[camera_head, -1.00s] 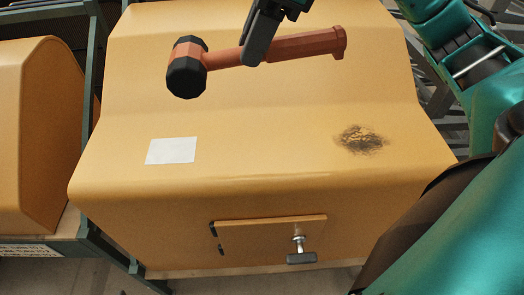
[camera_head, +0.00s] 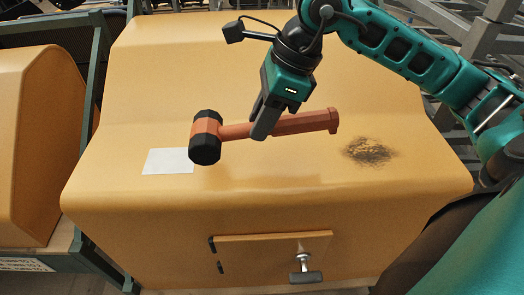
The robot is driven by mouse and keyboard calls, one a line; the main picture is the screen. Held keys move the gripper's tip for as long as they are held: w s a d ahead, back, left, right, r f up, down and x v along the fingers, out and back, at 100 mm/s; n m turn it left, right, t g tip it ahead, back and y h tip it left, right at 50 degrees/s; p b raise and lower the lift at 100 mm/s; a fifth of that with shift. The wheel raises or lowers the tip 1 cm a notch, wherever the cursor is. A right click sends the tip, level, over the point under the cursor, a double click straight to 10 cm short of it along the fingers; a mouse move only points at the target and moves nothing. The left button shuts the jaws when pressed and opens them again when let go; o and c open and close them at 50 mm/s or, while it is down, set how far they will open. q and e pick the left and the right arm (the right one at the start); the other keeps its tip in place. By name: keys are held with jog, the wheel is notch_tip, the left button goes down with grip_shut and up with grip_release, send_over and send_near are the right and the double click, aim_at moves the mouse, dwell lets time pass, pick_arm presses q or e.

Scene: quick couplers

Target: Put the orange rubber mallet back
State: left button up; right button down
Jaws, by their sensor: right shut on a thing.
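The orange rubber mallet (camera_head: 300,122) has black faces on its head and an orange handle. My left gripper is not in view.
A small hatch (camera_head: 260,245) with a T-handle (camera_head: 305,270) is on the front. Another yellow housing (camera_head: 35,140) stands at left.

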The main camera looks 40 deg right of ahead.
notch_tip(320, 180, down, 3)
jog(key=shift+r, duration=0.1)
notch_tip(320, 180, down, 3)
jog(key=shift+f+b, duration=0.1)
jog(key=shift+b, duration=0.5)
jog(key=shift+s+f, duration=0.1)
jog(key=shift+f, duration=0.2)
jog(key=c, duration=1.2)
grip_release()
jog(key=shift+f, duration=0.1)
jog(key=shift+c, duration=0.2)
jog(key=o, duration=0.4)
jog(key=shift+c, duration=0.2)
